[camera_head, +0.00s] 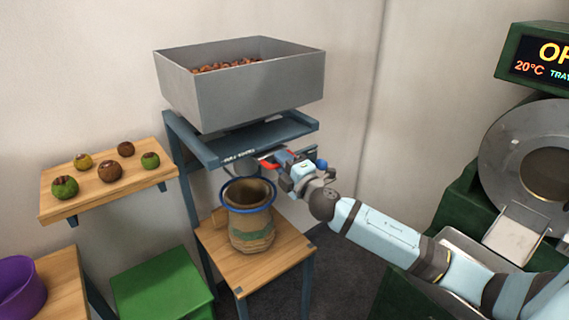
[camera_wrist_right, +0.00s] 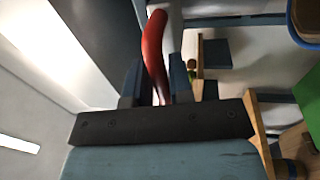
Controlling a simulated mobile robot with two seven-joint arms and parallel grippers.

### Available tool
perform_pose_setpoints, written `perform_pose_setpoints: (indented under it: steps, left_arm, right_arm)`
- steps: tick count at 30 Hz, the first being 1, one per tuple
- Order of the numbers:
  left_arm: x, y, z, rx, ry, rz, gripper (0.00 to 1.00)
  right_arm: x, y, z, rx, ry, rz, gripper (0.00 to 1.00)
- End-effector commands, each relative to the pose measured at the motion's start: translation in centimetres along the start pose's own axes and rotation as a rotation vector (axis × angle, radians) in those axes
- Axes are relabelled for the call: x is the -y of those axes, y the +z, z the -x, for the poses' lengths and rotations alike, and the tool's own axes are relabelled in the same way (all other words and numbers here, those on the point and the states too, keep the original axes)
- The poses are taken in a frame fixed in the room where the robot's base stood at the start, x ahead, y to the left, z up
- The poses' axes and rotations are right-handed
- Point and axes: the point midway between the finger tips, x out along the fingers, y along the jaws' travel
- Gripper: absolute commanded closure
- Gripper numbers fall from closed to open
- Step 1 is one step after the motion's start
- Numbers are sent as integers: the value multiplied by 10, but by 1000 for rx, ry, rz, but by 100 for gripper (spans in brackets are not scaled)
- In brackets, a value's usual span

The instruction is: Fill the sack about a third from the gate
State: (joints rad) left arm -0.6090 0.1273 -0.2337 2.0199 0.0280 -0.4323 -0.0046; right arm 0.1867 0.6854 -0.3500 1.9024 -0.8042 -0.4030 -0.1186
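The burlap sack (camera_head: 252,232), with a blue rim ring, stands upright and open on a wooden stand below the hopper. Its inside looks dark brown; I cannot tell how full it is. A grey hopper (camera_head: 245,93) above holds brown chestnuts (camera_head: 226,66). The gate's red handle (camera_head: 268,162) sticks out under the blue hopper frame. My right gripper (camera_head: 275,162) is at this handle, to the upper right of the sack. In the right wrist view the red handle (camera_wrist_right: 154,50) passes between the fingers (camera_wrist_right: 157,88), which close against it. My left gripper is out of view.
A wall shelf (camera_head: 110,185) at left carries several round fruit-like items. A green box (camera_head: 162,283) and a purple bowl (camera_head: 18,287) are at lower left. A green roaster with a metal drum (camera_head: 500,150) stands at right. The wooden stand (camera_head: 275,265) has bare room around the sack.

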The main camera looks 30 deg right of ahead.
Motion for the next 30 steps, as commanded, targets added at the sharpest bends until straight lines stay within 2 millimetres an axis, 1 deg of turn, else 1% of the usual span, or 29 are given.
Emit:
perform_pose_setpoints:
  steps: [1,2,10,14,17,27,30]
  left_arm:
    - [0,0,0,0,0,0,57]
    - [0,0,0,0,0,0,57]
    - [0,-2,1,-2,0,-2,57]
    - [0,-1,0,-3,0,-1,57]
    - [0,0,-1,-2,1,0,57]
    - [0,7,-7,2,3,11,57]
    - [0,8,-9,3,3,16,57]
  right_arm:
    - [-1,0,0,0,2,1,67]
    - [-1,0,0,0,1,1,61]
    - [0,0,1,0,0,1,61]
    - [2,0,8,-1,-2,0,61]
    - [3,0,22,-1,-3,0,61]
    - [3,-1,90,-1,-4,-1,61]
    - [3,-1,107,-1,-3,0,61]
